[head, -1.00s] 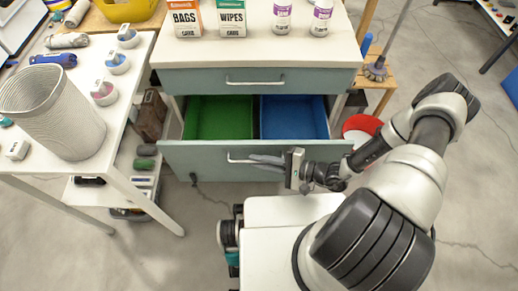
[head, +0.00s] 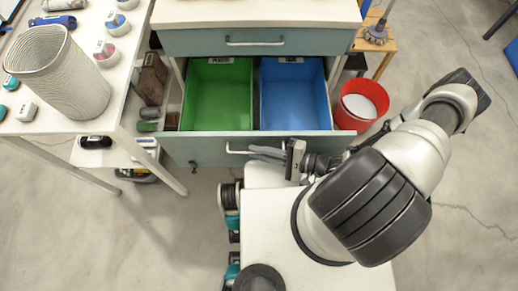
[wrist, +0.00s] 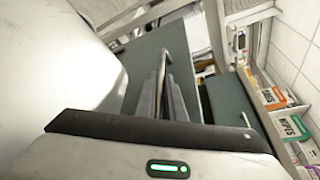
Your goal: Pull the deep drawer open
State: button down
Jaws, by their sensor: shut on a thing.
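The deep drawer (head: 205,150) is pulled out from the grey-green cabinet, and its inside shows a green bin (head: 217,95) and a blue bin (head: 294,95) side by side. Its pale bar handle (head: 236,149) runs across the front. My gripper (head: 256,152) is at the handle's right part, its fingers shut on it. In the wrist view, the fingers (wrist: 168,98) close around the handle (wrist: 163,62) in front of the green drawer front (wrist: 135,70). Part of the handle is hidden by the fingers.
A shallower drawer (head: 255,42) above is closed. A white table (head: 122,75) with a wire-mesh basket (head: 62,80) stands at left. A red bucket (head: 360,107) and a wooden stool (head: 376,45) are right of the cabinet. Bare floor shows at lower left and right.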

jog(key=c, duration=1.8)
grip_release()
jog(key=shift+c, duration=0.2)
jog(key=shift+d, duration=0.1)
jog(key=v, duration=1.7)
jog(key=shift+r+p, duration=0.15)
jog(key=shift+p, duration=0.15)
jog(key=shift+d, duration=0.15)
